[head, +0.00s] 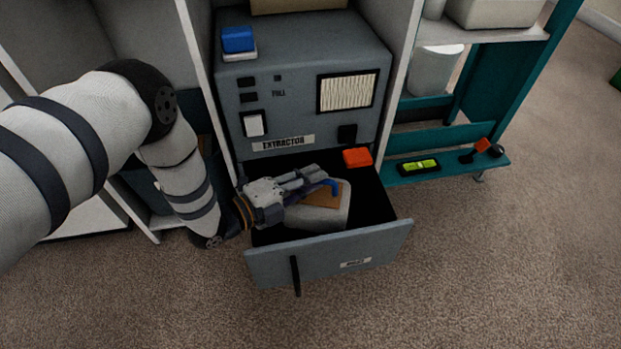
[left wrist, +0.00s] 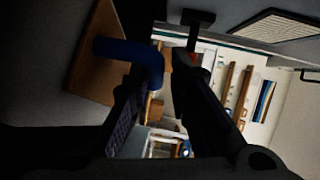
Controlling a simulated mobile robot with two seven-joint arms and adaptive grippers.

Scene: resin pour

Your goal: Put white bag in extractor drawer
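The white bag (head: 325,218), with a brown patch and a blue handle, sits inside the pulled-out drawer (head: 330,255) of the grey extractor (head: 300,75). My left gripper (head: 325,178) is over the drawer at the bag's upper left, close to the blue handle. In the left wrist view the two fingers (left wrist: 170,72) stand apart with a gap between them. The blue handle (left wrist: 128,52) lies beside the left finger there, and the brown patch (left wrist: 95,50) is behind it. Whether finger and handle touch is unclear. My right gripper is not in view.
A small orange block (head: 357,158) is at the drawer's back right. A blue-topped item (head: 238,40) stands on the extractor. Teal shelving with a green level (head: 420,166) is at the right. Carpet in front of the drawer is clear.

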